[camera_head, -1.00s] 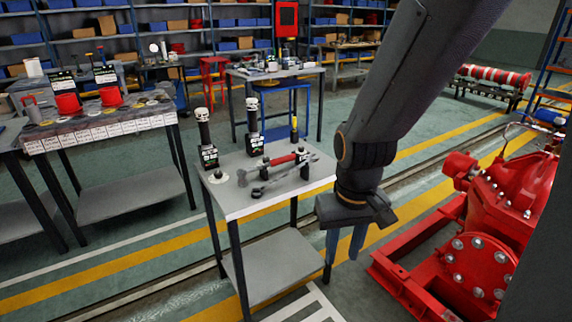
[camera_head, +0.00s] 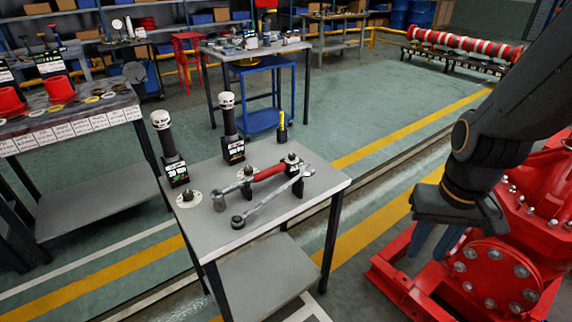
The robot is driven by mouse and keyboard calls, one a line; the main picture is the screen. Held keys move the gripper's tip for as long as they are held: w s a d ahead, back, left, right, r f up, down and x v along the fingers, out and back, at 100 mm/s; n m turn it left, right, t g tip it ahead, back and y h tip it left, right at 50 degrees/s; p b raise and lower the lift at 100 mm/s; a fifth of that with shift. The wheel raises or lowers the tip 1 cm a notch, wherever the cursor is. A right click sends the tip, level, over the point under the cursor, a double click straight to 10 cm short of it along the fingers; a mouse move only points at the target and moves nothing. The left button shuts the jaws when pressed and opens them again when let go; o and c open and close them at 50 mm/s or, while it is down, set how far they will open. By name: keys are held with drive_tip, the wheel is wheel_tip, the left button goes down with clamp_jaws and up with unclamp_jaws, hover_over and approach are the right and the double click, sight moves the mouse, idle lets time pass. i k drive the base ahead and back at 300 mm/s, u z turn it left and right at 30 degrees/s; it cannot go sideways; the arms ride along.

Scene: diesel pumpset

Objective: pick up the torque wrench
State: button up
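Two long tools lie on the small grey-topped table (camera_head: 315,195), resting on dark supports. One has a red handle and a grey head (camera_head: 262,173). The other is a plain grey wrench with a ring end (camera_head: 262,208), in front of it. I cannot tell for sure which is the torque wrench; its label is not readable. My gripper (camera_head: 436,242) is to the right of the table, before the red pump, with its blue fingers pointing down. The fingers look apart and nothing shows between them.
Two black cylinders with white caps (camera_head: 165,145) (camera_head: 228,118) and small signs stand on the table's back left. A yellow-topped tool (camera_head: 282,127) stands at the back edge. The red pump (camera_head: 530,200) is at the right.

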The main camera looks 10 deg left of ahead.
sight(217, 195)
drive_tip(key=u, duration=0.1)
drive_tip(key=i, duration=0.65)
drive_tip(key=u, duration=0.75)
drive_tip(key=i, duration=0.35)
drive_tip(key=u, duration=0.35)
